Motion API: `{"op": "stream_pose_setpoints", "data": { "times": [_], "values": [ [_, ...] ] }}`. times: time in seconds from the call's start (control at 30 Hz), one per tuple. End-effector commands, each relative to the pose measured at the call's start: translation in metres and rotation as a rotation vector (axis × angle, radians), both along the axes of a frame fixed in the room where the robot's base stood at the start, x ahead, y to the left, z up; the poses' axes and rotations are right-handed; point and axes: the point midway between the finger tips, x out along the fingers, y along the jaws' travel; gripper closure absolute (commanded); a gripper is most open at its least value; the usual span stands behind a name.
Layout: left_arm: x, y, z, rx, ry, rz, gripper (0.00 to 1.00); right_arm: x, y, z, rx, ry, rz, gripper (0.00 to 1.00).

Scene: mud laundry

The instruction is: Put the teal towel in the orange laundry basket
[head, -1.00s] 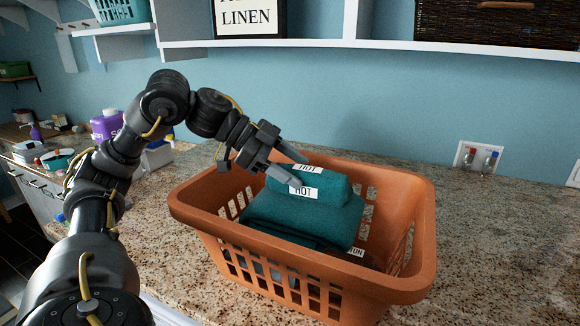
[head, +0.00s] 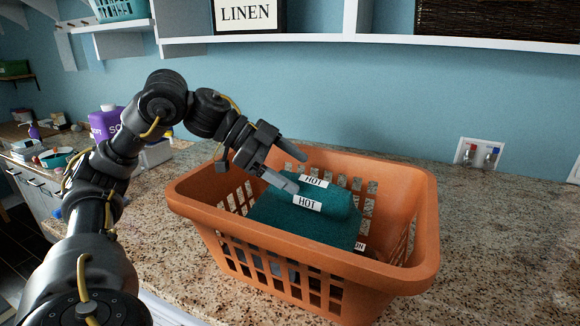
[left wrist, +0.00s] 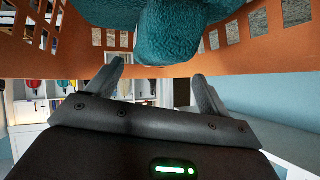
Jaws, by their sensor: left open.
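The teal towel (head: 325,222) is in the orange laundry basket (head: 300,258), which stands on the granite counter. The towel lies folded, with two white HOT labels facing up. My left gripper (head: 296,170) is open at the upper left of the towel, its fingers above the basket's inside. No towel shows between the fingers. In the left wrist view the open fingers (left wrist: 157,82) show below the basket's orange rim (left wrist: 160,68), with teal cloth (left wrist: 165,38) beyond it. Something with a partly hidden white label lies low in the basket. My right gripper is not in view.
A purple soap bottle (head: 105,122) and other items stand on the counter at the left. A wall plate with red and blue taps (head: 478,155) is at the right. The counter (head: 480,250) right of the basket is clear. A white shelf (head: 330,40) runs above.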

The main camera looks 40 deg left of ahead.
Motion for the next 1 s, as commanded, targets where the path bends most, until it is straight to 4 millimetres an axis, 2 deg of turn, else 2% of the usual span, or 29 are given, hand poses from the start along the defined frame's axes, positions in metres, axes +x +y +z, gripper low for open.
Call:
{"op": "stream_pose_setpoints", "data": {
  "times": [0.17, 0.33, 0.6, 1.0],
  "values": [
    [-0.010, 0.014, 0.012, -0.001, -0.004, 0.004, 0.20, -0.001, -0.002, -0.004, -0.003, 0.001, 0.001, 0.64],
    [-0.029, 0.036, 0.032, -0.002, -0.006, 0.005, 0.20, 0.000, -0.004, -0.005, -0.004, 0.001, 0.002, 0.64],
    [-0.051, 0.064, 0.058, -0.002, -0.003, 0.003, 0.20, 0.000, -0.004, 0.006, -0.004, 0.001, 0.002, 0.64],
    [-0.056, 0.070, 0.061, -0.002, -0.003, 0.000, 0.20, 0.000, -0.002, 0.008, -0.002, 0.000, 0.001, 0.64]
  ]
}}
